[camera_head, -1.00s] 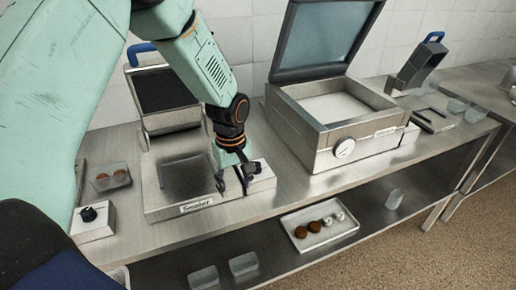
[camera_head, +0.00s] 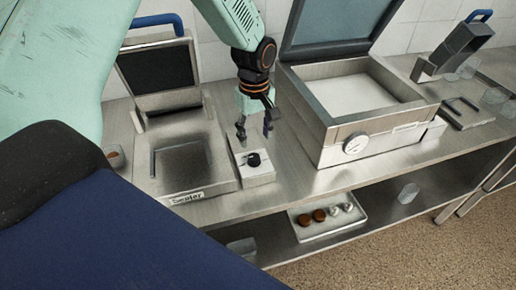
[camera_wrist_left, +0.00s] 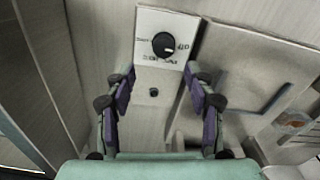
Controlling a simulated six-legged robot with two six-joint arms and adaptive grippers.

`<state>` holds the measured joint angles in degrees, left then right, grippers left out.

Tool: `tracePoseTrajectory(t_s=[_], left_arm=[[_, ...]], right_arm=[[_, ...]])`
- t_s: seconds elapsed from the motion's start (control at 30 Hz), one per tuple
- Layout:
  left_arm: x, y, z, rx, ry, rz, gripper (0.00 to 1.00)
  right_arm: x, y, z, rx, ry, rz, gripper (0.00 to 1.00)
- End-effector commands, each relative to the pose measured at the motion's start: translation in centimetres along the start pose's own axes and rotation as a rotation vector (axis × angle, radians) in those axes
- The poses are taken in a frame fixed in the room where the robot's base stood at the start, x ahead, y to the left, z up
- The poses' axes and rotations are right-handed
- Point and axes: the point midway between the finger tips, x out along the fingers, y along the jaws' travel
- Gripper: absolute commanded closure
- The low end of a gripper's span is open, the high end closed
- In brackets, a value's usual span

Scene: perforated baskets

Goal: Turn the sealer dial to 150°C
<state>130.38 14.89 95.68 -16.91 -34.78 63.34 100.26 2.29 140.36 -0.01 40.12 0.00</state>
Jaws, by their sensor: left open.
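The sealer (camera_head: 150,170) stands open on the steel counter, with a "Sealer" label (camera_head: 186,198) on its front edge. To its right is a pale dial box (camera_head: 262,177) with a black round dial (camera_head: 253,160) on top. The dial also shows in the left wrist view (camera_wrist_left: 163,44), its white pointer mark towards the right and print around it too small to read. My left gripper (camera_head: 255,135) is open and empty, just behind and above the dial, apart from it. It also shows in the left wrist view (camera_wrist_left: 159,76). My right gripper is not in view.
A larger open-lidded machine (camera_head: 345,140) with a white gauge (camera_head: 355,144) stands to the right. A tray (camera_head: 325,230) with several small items lies on the lower shelf.

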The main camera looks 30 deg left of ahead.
Motion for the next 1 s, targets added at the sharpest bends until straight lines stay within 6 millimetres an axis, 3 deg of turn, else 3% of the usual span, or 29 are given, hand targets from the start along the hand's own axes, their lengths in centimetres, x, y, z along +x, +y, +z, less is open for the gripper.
tracePoseTrajectory(t_s=[0.3,0.5,0.87,1.0], left_arm=[[4.9,-0.5,0.2,0.001,-0.003,-0.005,0.46],[6.9,-0.4,0.2,0.001,-0.001,-0.003,0.46],[7.3,-0.1,0.0,0.002,-0.001,-0.002,0.47],[7.3,0.0,-0.1,0.002,-0.001,-0.002,0.59]], right_arm=[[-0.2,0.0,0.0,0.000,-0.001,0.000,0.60],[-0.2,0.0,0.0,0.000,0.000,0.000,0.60],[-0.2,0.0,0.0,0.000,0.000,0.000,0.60],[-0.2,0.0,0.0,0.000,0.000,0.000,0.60]])
